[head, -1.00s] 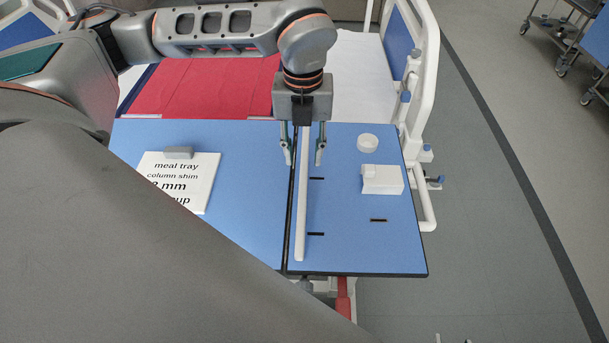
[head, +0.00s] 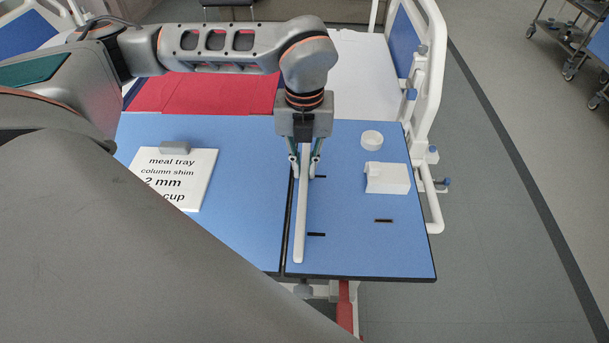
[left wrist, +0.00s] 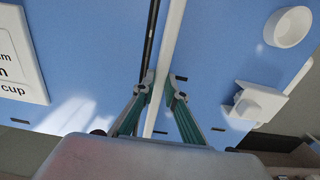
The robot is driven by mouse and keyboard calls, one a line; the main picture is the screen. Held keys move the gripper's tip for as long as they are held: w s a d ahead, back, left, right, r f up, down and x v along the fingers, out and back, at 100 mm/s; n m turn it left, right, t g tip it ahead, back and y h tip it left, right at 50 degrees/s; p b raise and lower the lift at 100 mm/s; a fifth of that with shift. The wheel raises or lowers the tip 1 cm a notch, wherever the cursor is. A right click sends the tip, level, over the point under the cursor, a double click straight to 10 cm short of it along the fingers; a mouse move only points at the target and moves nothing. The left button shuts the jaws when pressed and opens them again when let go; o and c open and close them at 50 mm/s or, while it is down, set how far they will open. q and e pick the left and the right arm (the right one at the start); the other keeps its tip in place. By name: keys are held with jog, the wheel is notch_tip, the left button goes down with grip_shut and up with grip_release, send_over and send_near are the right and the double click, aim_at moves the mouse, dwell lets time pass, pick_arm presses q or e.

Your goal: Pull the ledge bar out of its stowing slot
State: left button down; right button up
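The ledge bar (head: 300,225) is a long, thin white strip lying lengthwise on the blue tray table (head: 240,220), beside the dark seam. My left gripper (head: 304,176) points down over its far part, with one finger on each side. In the left wrist view the bar (left wrist: 171,35) runs between the fingertips (left wrist: 163,80), which appear to touch both its sides. The bar's far end is hidden under the gripper. My right gripper is out of view.
A round white dish (head: 372,140) and a white block (head: 388,179) stand right of the bar. Thin dark slots (head: 383,220) mark the table. A lettered white card (head: 185,178) with a grey block (head: 175,147) lies left. A bed rail (head: 427,90) stands at the right.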

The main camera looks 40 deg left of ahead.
aim_at(304, 170)
pick_arm(q)
jog(key=shift+r, duration=0.1)
jog(key=shift+r+p, duration=0.3)
jog(key=shift+r, duration=0.1)
jog(key=shift+r+p, duration=1.65)
jog(key=shift+r, duration=1.15)
jog(key=shift+r+p, duration=0.75)
jog(key=shift+r, duration=0.3)
jog(key=shift+f, duration=0.1)
